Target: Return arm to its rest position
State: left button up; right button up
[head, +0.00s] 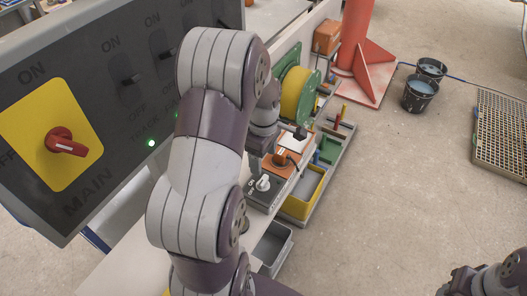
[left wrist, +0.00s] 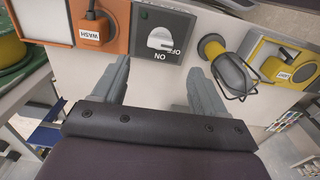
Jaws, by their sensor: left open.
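My left arm (head: 205,130) reaches down through the middle of the head view and hides most of its gripper there. In the left wrist view my left gripper (left wrist: 158,92) is open, with nothing between its fingers. A dark switch box (left wrist: 178,24) with a white rotary knob (left wrist: 160,39) and ON and OFF marks lies just beyond the fingertips, apart from them. The same knob shows in the head view (head: 263,183) beside the arm. Part of my right arm (head: 490,278) shows at the bottom right corner; its gripper is out of sight.
A large dark panel (head: 110,95) with a red MAIN knob (head: 66,142) stands close on the left. An orange box with a WASH plug (left wrist: 92,28), a yellow bin (head: 304,205) and a green-yellow reel (head: 295,92) sit nearby. Open floor lies right, with buckets (head: 419,93).

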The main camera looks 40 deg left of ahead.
pick_arm(q)
jog(key=shift+r, duration=1.75)
